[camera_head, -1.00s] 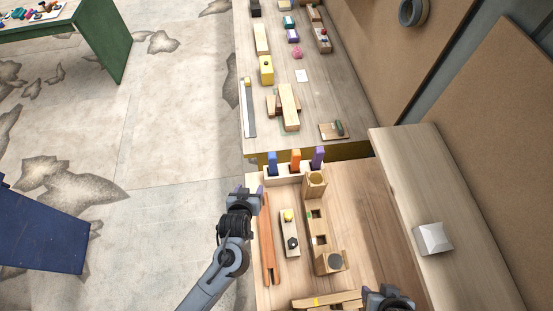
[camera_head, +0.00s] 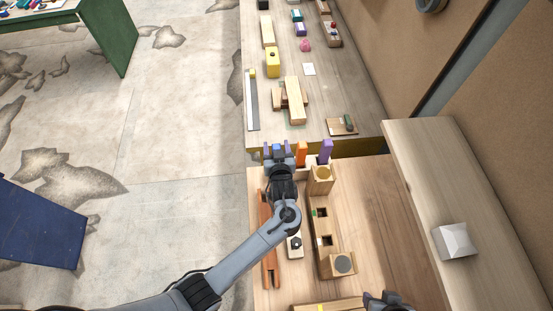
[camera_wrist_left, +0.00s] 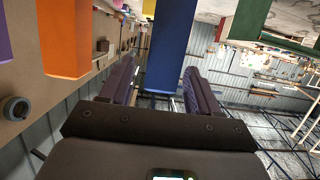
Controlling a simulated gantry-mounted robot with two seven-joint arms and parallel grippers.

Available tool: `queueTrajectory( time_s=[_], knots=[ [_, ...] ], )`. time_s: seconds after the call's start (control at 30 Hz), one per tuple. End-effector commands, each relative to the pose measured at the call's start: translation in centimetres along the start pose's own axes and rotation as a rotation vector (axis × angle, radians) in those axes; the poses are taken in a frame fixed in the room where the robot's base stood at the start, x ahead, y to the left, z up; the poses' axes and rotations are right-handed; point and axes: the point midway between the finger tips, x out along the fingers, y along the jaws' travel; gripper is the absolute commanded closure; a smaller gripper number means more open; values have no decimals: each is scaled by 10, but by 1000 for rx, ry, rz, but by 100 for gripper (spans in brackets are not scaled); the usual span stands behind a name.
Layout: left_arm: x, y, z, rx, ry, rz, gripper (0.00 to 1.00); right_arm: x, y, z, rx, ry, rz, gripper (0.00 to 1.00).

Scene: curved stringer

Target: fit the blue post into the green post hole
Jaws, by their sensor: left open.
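The blue post (camera_head: 279,147) stands upright in the rack at the back of the near table, mostly hidden by my left gripper (camera_head: 281,150). In the left wrist view the blue post (camera_wrist_left: 168,45) appears between the two open fingers (camera_wrist_left: 160,80), with space on both sides. Nothing is clamped. The long wooden block holds square holes; the green-marked hole (camera_head: 321,212) is in its middle part, to the front right of the gripper. My right gripper (camera_head: 384,300) is cut off at the bottom edge, and its jaws are unclear.
An orange post (camera_head: 302,153) and a purple post (camera_head: 325,151) stand right of the blue one. An orange-brown bar (camera_head: 269,250) lies on the left. A raised wooden ledge (camera_head: 430,180) with a white block (camera_head: 455,241) is on the right.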

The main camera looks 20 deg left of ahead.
Motion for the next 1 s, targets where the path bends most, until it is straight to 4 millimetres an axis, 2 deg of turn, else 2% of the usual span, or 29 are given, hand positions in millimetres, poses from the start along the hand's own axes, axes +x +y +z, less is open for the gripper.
queueTrajectory(
  time_s=[0.2,0.47,0.87,1.0],
  knots=[
    [19,0,0,-1,0,1,38,0,0,0,0,1,0,57],
    [21,0,1,-1,-1,1,38,0,0,0,0,1,0,57],
    [21,0,0,-1,-1,1,98,0,0,0,0,0,0,57],
    [21,0,0,-1,0,2,100,0,0,0,0,0,0,57]
  ],
)
